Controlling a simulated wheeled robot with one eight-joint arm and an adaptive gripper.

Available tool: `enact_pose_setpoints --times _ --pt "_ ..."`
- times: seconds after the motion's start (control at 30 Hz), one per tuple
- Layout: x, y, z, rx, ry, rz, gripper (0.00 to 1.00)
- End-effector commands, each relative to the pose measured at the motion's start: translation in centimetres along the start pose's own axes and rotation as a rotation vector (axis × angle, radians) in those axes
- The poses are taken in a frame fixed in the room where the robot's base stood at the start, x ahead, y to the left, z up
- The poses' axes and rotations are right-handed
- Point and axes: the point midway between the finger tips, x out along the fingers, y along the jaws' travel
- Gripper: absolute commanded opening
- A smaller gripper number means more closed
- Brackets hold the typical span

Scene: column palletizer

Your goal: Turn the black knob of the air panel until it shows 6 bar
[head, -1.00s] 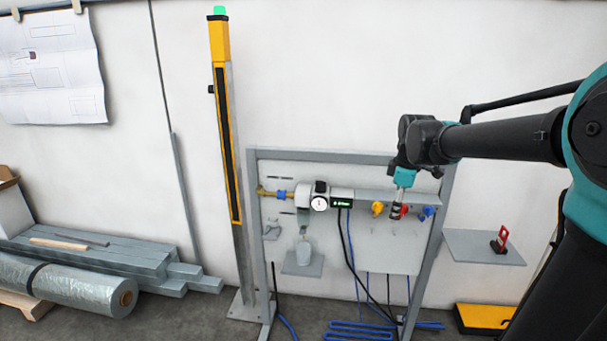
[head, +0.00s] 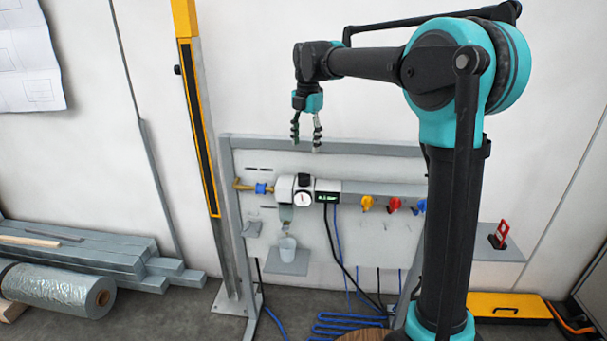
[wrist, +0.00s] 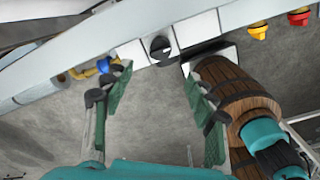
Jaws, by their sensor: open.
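The air panel (head: 228,190) is a grey framed board by the wall. Its black knob (head: 304,180) sits on top of a white regulator above a round gauge (head: 303,199). A small dark display (head: 327,197) with green characters is beside it, too small to read. My gripper (head: 306,145) is open and empty, pointing down above the knob, apart from it. In the wrist view the black knob (wrist: 160,48) appears as a round cap with a light mark, ahead of and between the open fingers (wrist: 157,82).
Yellow (head: 367,203) and red (head: 393,205) valve handles are right of the display; a blue one is partly hidden by my arm. A clear cup (head: 287,249) is under the regulator. A yellow post (head: 200,120) stands left.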

Motion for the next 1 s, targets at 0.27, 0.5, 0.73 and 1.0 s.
enact_pose_setpoints --times 0.27,0.5,0.73,1.0 --pt "5.7 0.0 0.0 0.001 0.0 0.0 0.57" --pt "9.8 0.0 0.0 0.001 0.0 0.0 0.57" --pt "11.7 0.0 0.0 0.001 0.0 0.0 0.57" --pt "11.9 0.0 0.0 0.001 0.0 0.0 0.57"
